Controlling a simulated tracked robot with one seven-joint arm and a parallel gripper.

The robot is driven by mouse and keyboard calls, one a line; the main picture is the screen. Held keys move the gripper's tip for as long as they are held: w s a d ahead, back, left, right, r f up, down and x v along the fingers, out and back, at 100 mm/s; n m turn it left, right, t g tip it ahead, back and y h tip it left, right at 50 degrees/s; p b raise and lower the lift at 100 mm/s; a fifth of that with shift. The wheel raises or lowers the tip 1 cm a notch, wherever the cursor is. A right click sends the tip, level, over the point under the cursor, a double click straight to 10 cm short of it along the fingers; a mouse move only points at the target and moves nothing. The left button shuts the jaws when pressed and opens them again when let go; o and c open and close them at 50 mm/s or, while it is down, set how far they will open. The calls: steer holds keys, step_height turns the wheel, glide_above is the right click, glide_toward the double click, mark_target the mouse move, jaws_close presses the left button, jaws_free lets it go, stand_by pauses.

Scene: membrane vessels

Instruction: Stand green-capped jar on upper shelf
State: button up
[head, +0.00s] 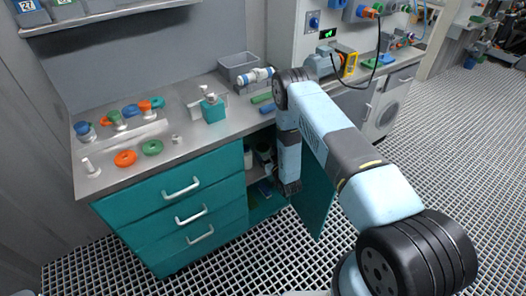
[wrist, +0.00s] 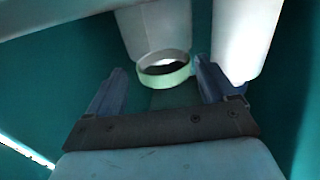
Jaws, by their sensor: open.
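In the wrist view a white jar (wrist: 152,27) with a pale green ring-shaped cap or rim (wrist: 163,78) lies ahead of my gripper (wrist: 161,70). The gripper is open, and the green end shows between its two fingertips. I cannot tell whether the fingers touch it. In the head view my arm reaches down at the open cabinet (head: 253,203) under the bench. My fingertips are hidden there. A shelf (head: 257,174) inside the cabinet carries small containers, partly hidden by my arm.
A second white vessel (wrist: 245,38) stands close by the right finger. The open teal door (head: 315,203) is right of my arm, and teal drawers (head: 185,207) are on the left.

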steer(key=v, duration=0.8)
steer(key=shift+s+d, duration=0.2)
steer(key=shift+s, duration=0.05)
